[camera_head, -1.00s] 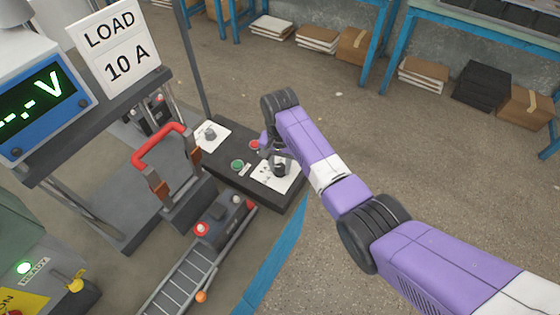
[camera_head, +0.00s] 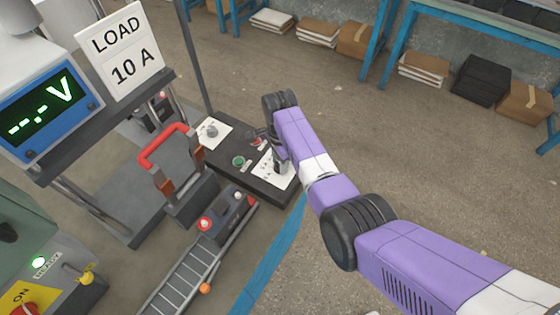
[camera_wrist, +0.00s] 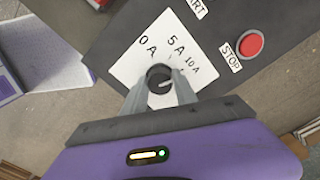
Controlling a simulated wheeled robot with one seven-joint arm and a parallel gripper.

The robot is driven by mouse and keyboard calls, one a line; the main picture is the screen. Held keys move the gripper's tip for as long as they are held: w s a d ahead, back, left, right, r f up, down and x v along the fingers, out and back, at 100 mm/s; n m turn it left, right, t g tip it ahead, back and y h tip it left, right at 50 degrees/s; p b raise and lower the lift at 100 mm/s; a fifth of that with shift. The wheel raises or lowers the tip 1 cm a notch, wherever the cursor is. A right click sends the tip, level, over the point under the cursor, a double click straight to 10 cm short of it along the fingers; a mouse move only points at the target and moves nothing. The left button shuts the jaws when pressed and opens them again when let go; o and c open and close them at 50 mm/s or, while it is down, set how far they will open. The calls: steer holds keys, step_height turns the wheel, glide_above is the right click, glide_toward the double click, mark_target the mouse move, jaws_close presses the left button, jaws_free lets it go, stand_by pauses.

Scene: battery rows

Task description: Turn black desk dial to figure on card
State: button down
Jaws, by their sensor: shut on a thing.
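The black desk dial (camera_wrist: 159,76) sits on a white plate (camera_wrist: 125,68) marked 0 A, 5 A and 10 A in the wrist view. My gripper (camera_wrist: 161,88) is shut on the dial, with one finger on either side. I cannot clearly tell which figure the dial points to. In the head view my gripper (camera_head: 280,160) is over the plate at the right of the dark desk panel (camera_head: 225,160), and my arm mostly hides the dial. The card (camera_head: 120,50) at upper left reads LOAD 10 A.
A red STOP button (camera_wrist: 250,44) lies right of the plate. A green button (camera_head: 239,161) and another knob (camera_head: 212,130) are on the same panel. A red-handled lever (camera_head: 165,145) stands left of it. The meter (camera_head: 45,110) shows dashes and V. Open floor lies right.

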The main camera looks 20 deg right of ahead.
steer(key=shift+d+r+m, duration=0.1)
steer(key=shift+r+m, duration=0.05)
steer(key=shift+m, duration=0.25)
steer(key=c, duration=1)
jaws_free()
steer(key=shift+o, duration=0.2)
steer(key=shift+r, duration=3.85)
